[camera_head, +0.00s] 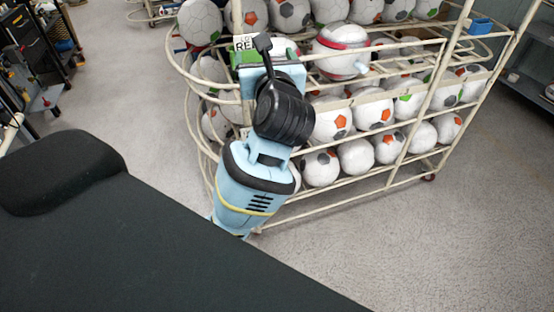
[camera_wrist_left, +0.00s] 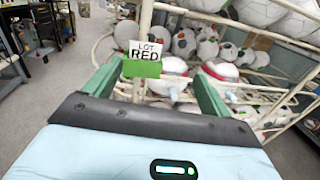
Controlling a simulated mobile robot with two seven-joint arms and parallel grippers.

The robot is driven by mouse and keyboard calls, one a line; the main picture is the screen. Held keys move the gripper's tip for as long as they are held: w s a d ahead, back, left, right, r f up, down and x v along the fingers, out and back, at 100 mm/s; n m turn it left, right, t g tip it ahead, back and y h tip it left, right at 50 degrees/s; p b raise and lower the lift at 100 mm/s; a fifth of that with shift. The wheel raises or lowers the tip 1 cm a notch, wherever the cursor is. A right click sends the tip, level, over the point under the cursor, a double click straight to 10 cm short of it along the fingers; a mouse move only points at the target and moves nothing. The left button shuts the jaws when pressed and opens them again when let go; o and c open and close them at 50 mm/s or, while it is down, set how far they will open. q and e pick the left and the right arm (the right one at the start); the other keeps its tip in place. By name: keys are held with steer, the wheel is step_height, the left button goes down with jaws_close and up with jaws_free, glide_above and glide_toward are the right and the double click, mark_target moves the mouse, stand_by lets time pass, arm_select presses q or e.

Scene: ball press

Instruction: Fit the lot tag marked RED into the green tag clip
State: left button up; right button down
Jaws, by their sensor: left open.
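A white lot tag marked LOT RED (camera_wrist_left: 146,50) stands upright at the green tag clip (camera_wrist_left: 141,69) on a cream post of the ball rack. The tag's lower edge meets the clip's top; I cannot tell how deep it sits. In the head view the tag (camera_head: 243,41) is partly hidden by my wrist. My left gripper (camera_wrist_left: 157,72) is open, with its green fingers apart on either side of the tag and clip in the wrist view. Nothing shows held between them. In the head view my left gripper (camera_head: 267,57) is at the rack's upper left corner. My right gripper is not in view.
The cream tube rack (camera_head: 395,180) holds several soccer balls (camera_head: 357,156). A dark tool cart (camera_head: 30,55) stands at far left. Grey floor (camera_head: 150,110) is clear between.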

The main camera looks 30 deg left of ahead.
arm_select(q)
steer(key=s+d+f+m+t+h, duration=0.2)
steer(key=s+d+f+m+h, duration=0.1)
steer(key=f, duration=0.6)
steer(key=s+d+f+m+t+h+b, duration=0.1)
steer(key=s+d+f+m+t+h, duration=0.1)
steer(key=s+f+h, duration=0.3)
steer(key=shift+s+d+f+m+h, duration=0.15)
steer(key=shift+d+f+m+h, duration=0.45)
steer(key=shift+f, duration=1.25)
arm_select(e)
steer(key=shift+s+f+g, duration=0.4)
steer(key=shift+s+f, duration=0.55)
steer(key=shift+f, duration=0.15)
arm_select(q)
steer(key=shift+d+y, duration=0.2)
steer(key=shift+y, duration=0.2)
